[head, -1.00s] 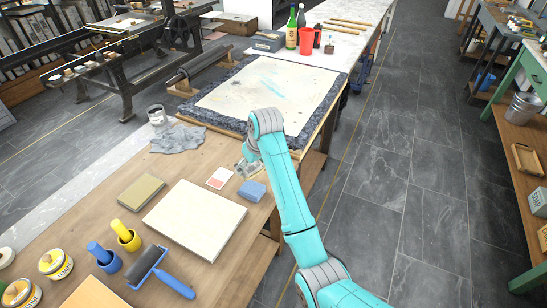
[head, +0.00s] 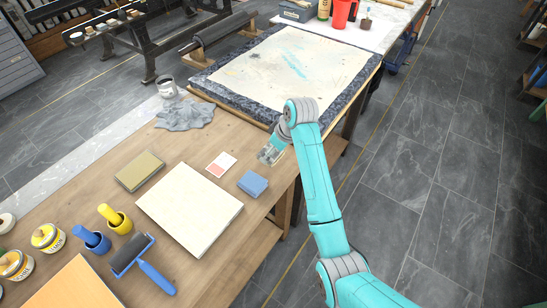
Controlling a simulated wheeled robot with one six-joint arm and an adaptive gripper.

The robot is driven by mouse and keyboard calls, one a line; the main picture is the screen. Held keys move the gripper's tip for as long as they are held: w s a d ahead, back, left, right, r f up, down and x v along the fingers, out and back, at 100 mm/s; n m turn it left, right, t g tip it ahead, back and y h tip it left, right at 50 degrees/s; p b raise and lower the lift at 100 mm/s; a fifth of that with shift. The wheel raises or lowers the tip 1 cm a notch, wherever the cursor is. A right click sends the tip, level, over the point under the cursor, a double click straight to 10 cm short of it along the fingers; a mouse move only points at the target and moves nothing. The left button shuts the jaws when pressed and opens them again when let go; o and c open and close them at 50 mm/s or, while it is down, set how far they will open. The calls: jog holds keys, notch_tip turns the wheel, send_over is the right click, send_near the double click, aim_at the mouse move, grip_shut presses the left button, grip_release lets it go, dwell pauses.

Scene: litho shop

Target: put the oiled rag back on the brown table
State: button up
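A grey crumpled rag (head: 186,115) lies on the brown wooden table (head: 125,147), near its far end by the stone slab. I cannot tell from its look whether it is oiled. My gripper (head: 266,158) hangs over the right part of the same table, beyond the blue block and to the right of the rag, well apart from it. The gripper is small and pale here, and I cannot make out whether its fingers are open or shut. I see no cloth in it.
A blue block (head: 252,184), a red-and-white card (head: 221,165), a cream slab (head: 190,210) and an olive block (head: 140,171) lie on the table. A metal can (head: 168,88) stands behind the rag. A large stone slab (head: 300,60) adjoins the far end.

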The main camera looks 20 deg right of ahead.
aim_at(273, 158)
jog(key=shift+f, duration=2.1)
jog(key=shift+f, duration=0.15)
jog(key=o, duration=0.9)
jog(key=v, duration=1.2)
jog(key=shift+a+r, duration=0.1)
jog(key=shift+r, duration=0.1)
